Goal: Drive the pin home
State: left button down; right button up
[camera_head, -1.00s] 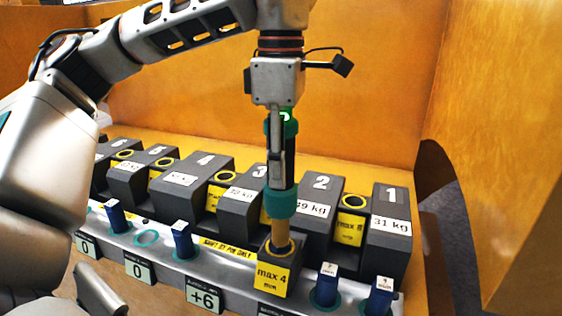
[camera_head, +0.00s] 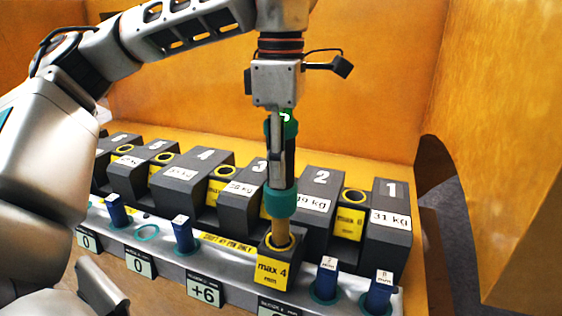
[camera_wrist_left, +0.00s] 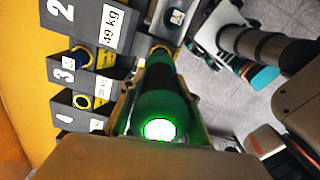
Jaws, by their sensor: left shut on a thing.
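My left gripper (camera_head: 278,180) is shut around an upright dark tool (camera_head: 290,172) with teal collars and a green-lit top. The lit top shows close up in the wrist view (camera_wrist_left: 158,129). The tool's tan tip (camera_head: 281,232) points down into the yellow-ringed hole of a dark block with a yellow "max 4 mm" label (camera_head: 272,273). No pin shows there; the tip and ring hide the inside of the hole. Blue pins (camera_head: 327,282) (camera_head: 378,293) stand upright in the rail to the right, and others (camera_head: 183,235) (camera_head: 117,211) to the left.
Numbered dark castings, such as 1 (camera_head: 391,228) and 2 (camera_head: 322,190), stand in a row close behind the tool. A grey rail (camera_head: 160,252) with number plates such as +6 (camera_head: 206,292) runs along the front. Orange walls (camera_head: 380,90) enclose the back and right.

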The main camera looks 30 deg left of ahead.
pick_arm(q)
jog(key=shift+f, duration=0.2)
jog(key=shift+r, duration=5.05)
